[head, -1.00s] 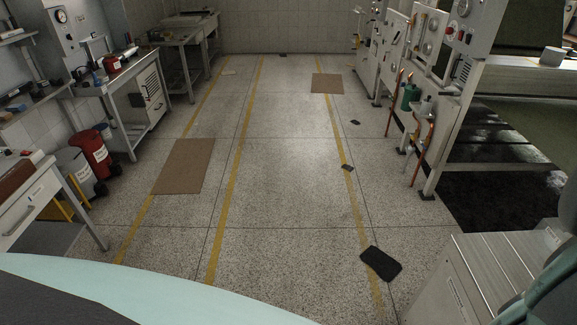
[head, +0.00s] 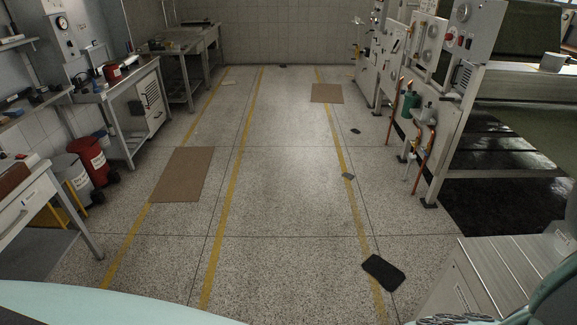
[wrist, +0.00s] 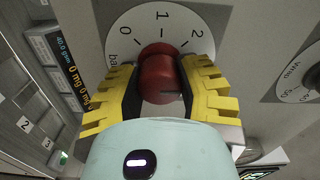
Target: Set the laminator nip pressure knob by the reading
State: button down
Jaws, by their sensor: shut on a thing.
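In the wrist view a red round knob (wrist: 158,78) sits at the centre of a white dial (wrist: 161,27) marked 0, 1 and 2, with "bar" printed at the left. The dial is on a grey panel. My gripper (wrist: 160,72) has its yellow ribbed fingers on both sides of the knob, closed on it. I cannot tell where the knob's pointer stands, and its lower part is hidden. A dark display (wrist: 72,68) left of the dial shows "40.0 gsm" in blue and "0 mg" in orange. The gripper is not visible in the head view.
A second dial (wrist: 303,75) with a dark knob stands to the right. Numbered labels and a green lamp (wrist: 62,158) are at the left.

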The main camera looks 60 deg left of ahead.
jog(key=shift+f, duration=0.1)
jog(key=c, duration=0.5)
grip_release()
jog(key=v, duration=1.2)
